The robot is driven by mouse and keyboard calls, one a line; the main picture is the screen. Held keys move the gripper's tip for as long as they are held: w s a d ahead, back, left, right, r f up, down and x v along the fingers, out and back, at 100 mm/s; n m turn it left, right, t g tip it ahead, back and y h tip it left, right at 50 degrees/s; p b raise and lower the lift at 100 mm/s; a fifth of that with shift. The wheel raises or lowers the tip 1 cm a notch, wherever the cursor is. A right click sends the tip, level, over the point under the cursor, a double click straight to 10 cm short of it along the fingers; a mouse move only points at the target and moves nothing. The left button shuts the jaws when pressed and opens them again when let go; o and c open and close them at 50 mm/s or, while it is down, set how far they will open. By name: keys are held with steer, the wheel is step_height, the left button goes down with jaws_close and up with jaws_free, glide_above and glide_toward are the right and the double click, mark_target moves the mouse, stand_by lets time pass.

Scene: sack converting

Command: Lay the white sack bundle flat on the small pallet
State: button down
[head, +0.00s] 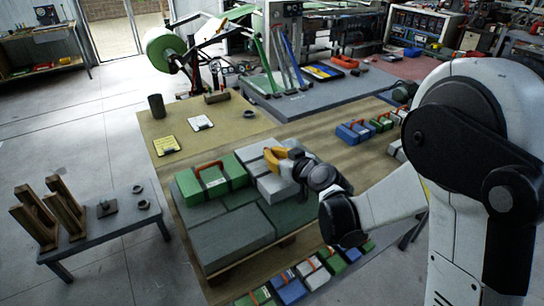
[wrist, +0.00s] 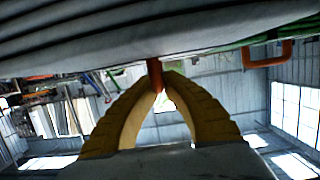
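The white sack bundle (head: 276,188) is at the back right of a stack of sacks, beside the green bundles (head: 236,170). My gripper (head: 271,160) is at the bundle with its yellow fingers, which hide part of it. In the wrist view, the bundle's pale folded layers (wrist: 140,32) fill the top. The fingertips (wrist: 158,82) close together around a red-orange handle (wrist: 154,72) on it. I cannot tell whether the bundle is resting or slightly lifted. The grey-green sacks (head: 232,238) lie in front on a low wooden pallet, mostly hidden under them.
A row of handled bundles (head: 290,288) lies along the front; blue and green ones (head: 356,131) stand at right. A grey side table (head: 118,222) holds wooden stands.

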steer(key=c, duration=2)
jaws_free()
steer(key=shift+f, duration=0.1)
steer(key=shift+c, duration=0.2)
steer(key=o, duration=0.4)
steer(key=shift+r, duration=0.2)
